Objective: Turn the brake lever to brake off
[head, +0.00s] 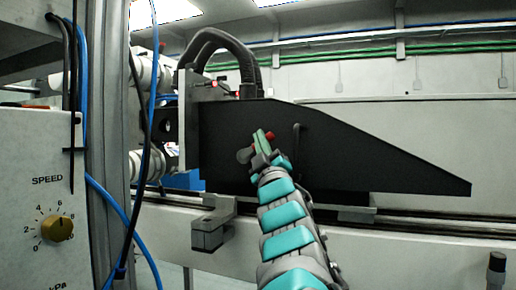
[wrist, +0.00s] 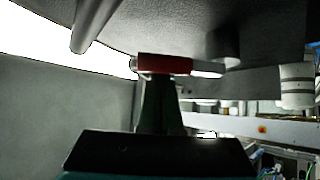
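The brake lever has a red grip (wrist: 165,64) with a pale metal end at its right, close under the dark panel in the wrist view. In the head view a bit of its red (head: 270,135) shows beside my gripper (head: 263,143), in front of the black panel. My gripper's dark fingers (wrist: 160,78) reach up to the red grip in the wrist view and seem to touch it. The fingers and grip overlap, so I cannot tell whether they are closed around it. Brake markings are not readable.
The black tapered panel (head: 350,160) fills the space behind my gripper, with a dark upright bar (head: 297,140) to the right. A grey bracket (head: 211,232) sits on the rail below. A control box with a speed knob (head: 57,228) and blue cables stand at the left.

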